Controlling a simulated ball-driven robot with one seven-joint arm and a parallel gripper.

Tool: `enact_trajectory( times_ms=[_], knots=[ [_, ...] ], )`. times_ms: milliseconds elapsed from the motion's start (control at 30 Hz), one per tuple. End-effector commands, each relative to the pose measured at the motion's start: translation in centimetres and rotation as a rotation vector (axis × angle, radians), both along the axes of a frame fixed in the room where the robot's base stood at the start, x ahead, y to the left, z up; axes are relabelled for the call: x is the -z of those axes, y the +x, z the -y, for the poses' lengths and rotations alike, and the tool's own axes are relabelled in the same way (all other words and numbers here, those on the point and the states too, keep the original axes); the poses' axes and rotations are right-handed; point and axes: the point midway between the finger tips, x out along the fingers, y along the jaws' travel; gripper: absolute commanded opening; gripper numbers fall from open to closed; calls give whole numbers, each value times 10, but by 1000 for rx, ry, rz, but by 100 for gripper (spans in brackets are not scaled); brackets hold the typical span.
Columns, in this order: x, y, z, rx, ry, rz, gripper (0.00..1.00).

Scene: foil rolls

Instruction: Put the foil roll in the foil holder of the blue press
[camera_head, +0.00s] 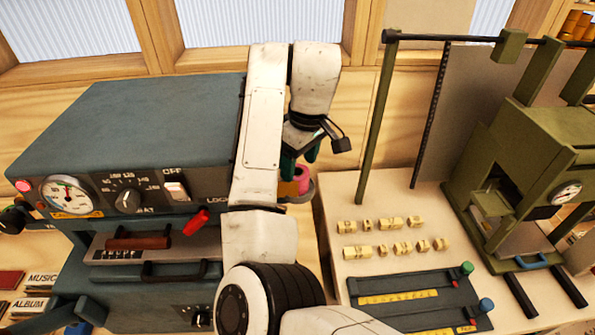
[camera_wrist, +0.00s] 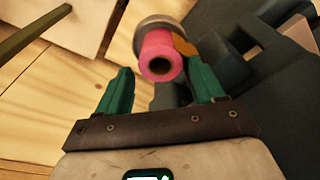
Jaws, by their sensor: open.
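The pink foil roll (camera_head: 303,181) shows just below my gripper (camera_head: 301,158), at the right side of the blue press (camera_head: 150,115). In the wrist view the roll (camera_wrist: 158,50) points its hollow end toward the camera. Its far end is at a round grey holder (camera_wrist: 152,21), which also shows in the head view (camera_head: 300,196). How deep the roll sits in it is hidden. My gripper (camera_wrist: 163,78) is open, its two green fingers apart with nothing between them. The roll lies just beyond the fingertips, roughly centred between them. My arm hides part of the press.
A pale table (camera_head: 350,205) at the right bears several small wooden type blocks (camera_head: 384,222), a dark tray with yellow rulers (camera_head: 415,300) and a green press (camera_head: 530,150). In the wrist view, dark press parts (camera_wrist: 270,90) stand close right of the fingers. Wooden floor shows at left.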

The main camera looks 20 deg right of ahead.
Motion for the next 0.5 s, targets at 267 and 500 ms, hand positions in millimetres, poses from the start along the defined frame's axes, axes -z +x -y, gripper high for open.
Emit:
enact_trajectory(
  times_ms=[267,500],
  knots=[
    [-59,-7,2,-2,6,4,68],
    [-82,-10,5,-1,3,2,68]
  ],
)
